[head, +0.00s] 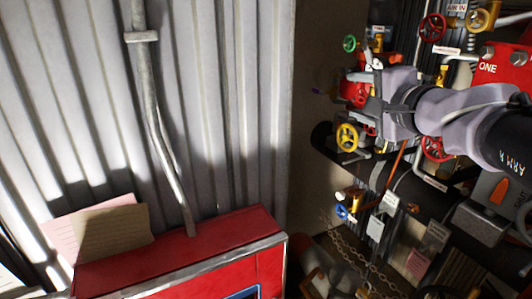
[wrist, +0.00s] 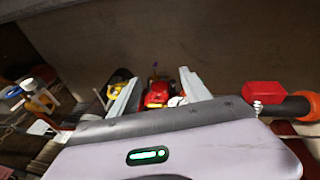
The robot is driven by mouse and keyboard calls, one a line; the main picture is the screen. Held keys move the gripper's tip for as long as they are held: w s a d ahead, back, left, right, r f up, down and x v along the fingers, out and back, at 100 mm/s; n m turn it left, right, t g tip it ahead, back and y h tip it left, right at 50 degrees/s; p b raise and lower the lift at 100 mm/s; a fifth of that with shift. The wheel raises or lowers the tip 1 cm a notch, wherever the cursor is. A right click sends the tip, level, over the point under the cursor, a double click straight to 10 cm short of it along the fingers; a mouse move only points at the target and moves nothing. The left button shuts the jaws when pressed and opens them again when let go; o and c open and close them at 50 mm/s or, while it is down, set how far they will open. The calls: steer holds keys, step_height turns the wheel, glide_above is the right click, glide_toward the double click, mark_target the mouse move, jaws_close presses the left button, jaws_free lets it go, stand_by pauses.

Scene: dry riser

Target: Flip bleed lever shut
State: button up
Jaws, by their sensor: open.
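My gripper (head: 366,92) is at the valve cluster in the right half of the head view, its jaws pointing left. In the wrist view its two pale fingers stand apart, and the gripper (wrist: 158,78) is open. A red part (wrist: 157,95) shows between and beyond the fingers. It looks like the red valve body (head: 352,90) just left of the jaws in the head view. I cannot tell whether the fingers touch it. A small blue-purple tip (head: 317,91) sticks out left of that body. I cannot tell for certain which part is the bleed lever.
A green handwheel (head: 350,43) sits above the jaws and a yellow handwheel (head: 347,137) below. Red handwheels (head: 432,27), pipes and hanging tags (head: 417,262) crowd the right side. A red cabinet (head: 180,250) stands at lower left before a corrugated wall (head: 230,100).

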steer(key=s+a+f+n+g+y, duration=0.2)
steer(key=s+a+f+n+g, duration=0.2)
steer(key=s+a+f, duration=0.7)
steer(key=shift+s+a+n+g, duration=0.3)
steer(key=shift+s+n, duration=0.1)
steer(key=shift+n, duration=0.4)
steer(key=shift+r, duration=0.1)
